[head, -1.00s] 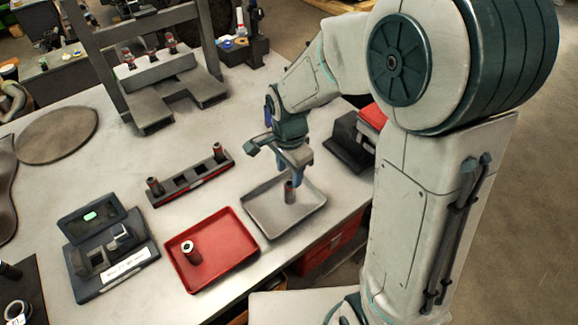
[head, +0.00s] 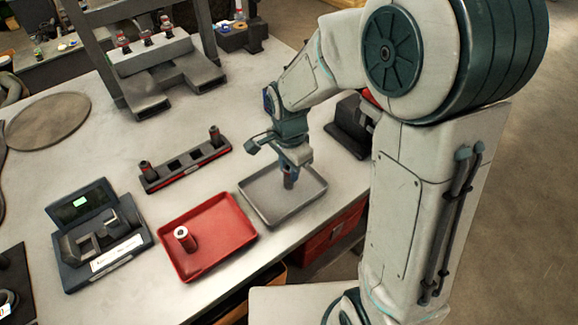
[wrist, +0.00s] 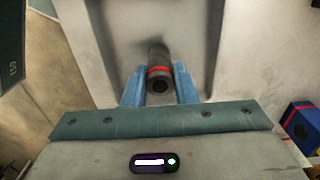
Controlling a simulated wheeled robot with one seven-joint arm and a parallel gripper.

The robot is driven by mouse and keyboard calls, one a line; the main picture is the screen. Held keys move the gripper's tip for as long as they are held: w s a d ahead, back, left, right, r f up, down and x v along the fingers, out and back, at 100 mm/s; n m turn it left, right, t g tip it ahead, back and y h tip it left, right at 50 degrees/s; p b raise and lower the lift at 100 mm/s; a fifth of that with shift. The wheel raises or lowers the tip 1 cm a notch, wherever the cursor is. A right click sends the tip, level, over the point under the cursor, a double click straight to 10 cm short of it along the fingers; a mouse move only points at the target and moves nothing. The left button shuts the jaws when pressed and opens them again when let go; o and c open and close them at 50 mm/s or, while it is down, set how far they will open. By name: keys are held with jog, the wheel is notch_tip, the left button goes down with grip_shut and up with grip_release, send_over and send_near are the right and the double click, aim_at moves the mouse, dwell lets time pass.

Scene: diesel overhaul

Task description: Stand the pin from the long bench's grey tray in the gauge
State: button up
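The pin (wrist: 158,68) is a dark cylinder with a red band and a dark hole in its near end. It stands upright in the grey tray (head: 255,211), and its lower part shows under my gripper in the head view (head: 289,181). My gripper (wrist: 159,88) has its blue fingers on both sides of the pin, with no clear gap, so it looks shut on it. The gauge (head: 100,240) is the dark device with a small lit green screen and a white label at the left of the bench. The fingers hide the pin's upper end in the head view.
A red tray (head: 205,268) holding another pin (head: 184,239) lies between the gauge and the grey tray. A dark rack (head: 186,167) with two upright pins stands behind them. A dark press-like frame (head: 150,85) is at the back. Bare bench lies left of the rack.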

jog(key=shift+r+p, duration=1.95)
jog(key=shift+r, duration=0.8)
jog(key=shift+w, duration=0.1)
